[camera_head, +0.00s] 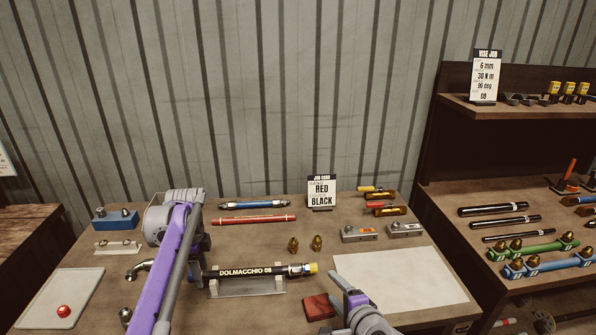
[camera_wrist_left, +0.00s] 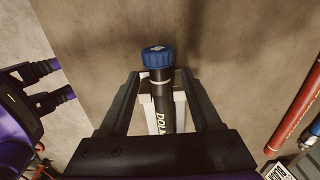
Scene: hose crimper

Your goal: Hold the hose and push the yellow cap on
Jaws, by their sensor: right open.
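The black hose (camera_head: 240,272) with white lettering lies level on a grey cradle (camera_head: 250,287). A yellow cap (camera_head: 311,268) is at its right end, beyond a metal fitting. In the left wrist view, the hose's other end carries a blue cap (camera_wrist_left: 158,57); my arm hides that end in the head view. My left gripper (camera_wrist_left: 160,73) has its fingers on both sides of the hose, with small gaps beside it. My right gripper (camera_head: 346,286) is open and empty, in front of and to the right of the yellow cap. It also shows in the left wrist view (camera_wrist_left: 60,80).
A red block (camera_head: 318,307) lies between the cradle and my right gripper. A white sheet (camera_head: 400,278) lies to the right. Brass fittings (camera_head: 305,244) and a red hose (camera_head: 254,219) lie behind. A job card (camera_head: 321,192) stands at the back.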

